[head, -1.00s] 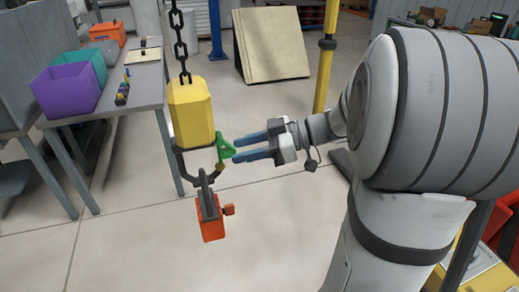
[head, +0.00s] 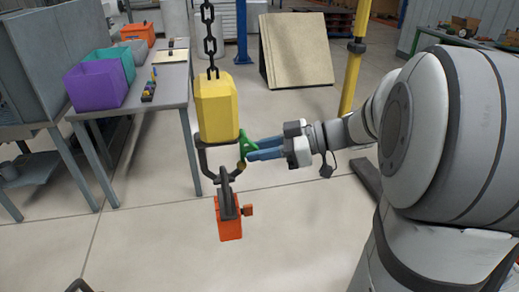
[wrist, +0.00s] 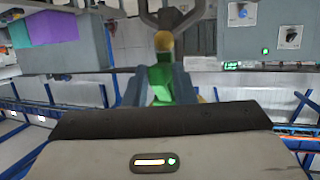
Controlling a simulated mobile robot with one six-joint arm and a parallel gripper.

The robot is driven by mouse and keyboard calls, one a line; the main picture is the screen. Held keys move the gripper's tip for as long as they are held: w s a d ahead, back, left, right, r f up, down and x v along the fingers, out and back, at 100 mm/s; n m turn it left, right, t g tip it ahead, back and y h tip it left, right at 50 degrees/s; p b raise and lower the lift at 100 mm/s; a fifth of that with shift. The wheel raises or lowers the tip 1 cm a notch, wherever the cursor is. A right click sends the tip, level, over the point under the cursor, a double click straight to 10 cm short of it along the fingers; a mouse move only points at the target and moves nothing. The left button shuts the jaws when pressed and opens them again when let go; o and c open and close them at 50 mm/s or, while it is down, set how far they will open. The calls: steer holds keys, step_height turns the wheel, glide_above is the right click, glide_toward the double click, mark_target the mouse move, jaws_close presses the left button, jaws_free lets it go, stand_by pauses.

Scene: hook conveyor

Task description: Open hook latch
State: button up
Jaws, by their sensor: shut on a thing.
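A yellow hook block (head: 217,108) hangs from a dark chain. Below it is a dark hook (head: 203,160), with a green latch (head: 245,142) on its right side. An orange load (head: 229,217) with a dark loop hangs in the hook. My gripper (head: 251,150) comes from the right with its blue fingers shut on the green latch. In the wrist view the green latch (wrist: 161,82) sits between the two fingers, with the dark hook (wrist: 175,18) beyond it. The latch's far end is partly hidden by the fingers.
A grey table (head: 172,84) at the left carries purple (head: 93,87) and teal (head: 116,64) bins. A yellow post (head: 354,65) and a leaning beige panel (head: 297,50) stand behind.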

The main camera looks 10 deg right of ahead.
steer(key=shift+d+r+h, duration=0.3)
steer(key=shift+r+h, duration=0.15)
steer(key=shift+h, duration=0.2)
steer(key=shift+d+r+h, duration=0.3)
steer(key=shift+r+h, duration=0.15)
steer(key=shift+h, duration=0.2)
steer(key=shift+r, duration=0.1)
steer(key=shift+d+r+n+h+p, duration=0.2)
steer(key=shift+r+n+h+p, duration=0.1)
steer(key=shift+r+h, duration=0.3)
steer(key=shift+d+r+n+h+p, duration=0.25)
steer(key=shift+r+h, duration=0.2)
steer(key=shift+h, duration=0.25)
steer(key=shift+c, duration=0.2)
steer(key=shift+a+r+g, duration=0.1)
steer(key=shift+g, duration=0.2)
steer(key=shift+r+h+p, duration=0.85)
steer(key=shift+r+h, duration=0.3)
steer(key=shift+h, duration=0.15)
